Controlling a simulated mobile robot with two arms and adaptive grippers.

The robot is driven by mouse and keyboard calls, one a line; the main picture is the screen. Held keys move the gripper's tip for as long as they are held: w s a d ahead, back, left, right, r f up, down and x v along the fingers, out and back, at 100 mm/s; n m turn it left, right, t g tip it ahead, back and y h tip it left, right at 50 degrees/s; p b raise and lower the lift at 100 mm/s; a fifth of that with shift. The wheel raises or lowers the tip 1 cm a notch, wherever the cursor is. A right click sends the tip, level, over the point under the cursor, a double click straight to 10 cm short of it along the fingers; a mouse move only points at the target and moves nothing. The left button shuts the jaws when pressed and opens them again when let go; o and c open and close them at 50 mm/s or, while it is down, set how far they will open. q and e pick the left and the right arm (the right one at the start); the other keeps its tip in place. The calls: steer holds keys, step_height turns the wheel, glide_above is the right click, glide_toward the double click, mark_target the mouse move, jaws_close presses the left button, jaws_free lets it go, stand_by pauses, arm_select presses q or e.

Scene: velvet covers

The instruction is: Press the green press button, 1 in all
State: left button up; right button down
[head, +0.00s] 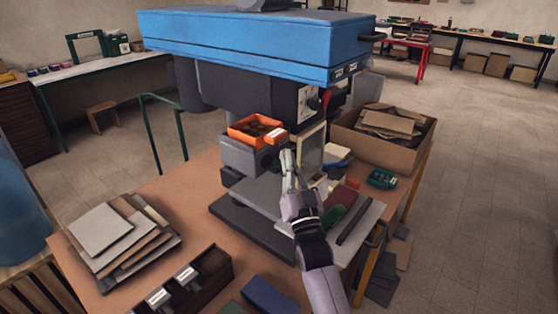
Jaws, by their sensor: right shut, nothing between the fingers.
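I cannot make out a green press button for certain; it may be hidden behind my right gripper or too small to tell. The press (235,50) has a wide blue top and a dark body above a grey base (255,225) on the table. My right gripper (288,160) is shut and empty. It points up and away in front of the press, close to the framed guard panel (311,152) and just right of the orange bin. I cannot tell whether its fingertips touch anything. My left gripper is not in view.
A small green box (381,179) and a cardboard box (368,150) are at right. Stacked boards (100,230) lie at left, with a dark divided tray (190,285) in front.

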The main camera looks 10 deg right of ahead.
steer(key=shift+s+a+p, duration=0.35)
steer(key=shift+s+a, duration=0.05)
steer(key=shift+s, duration=0.3)
steer(key=s+d+p, duration=0.1)
steer(key=d, duration=0.1)
steer(key=s+d+p, duration=0.1)
steer(key=s, duration=0.1)
steer(key=shift+s+d, duration=0.2)
steer(key=shift+d, duration=0.2)
stand_by(0.3)
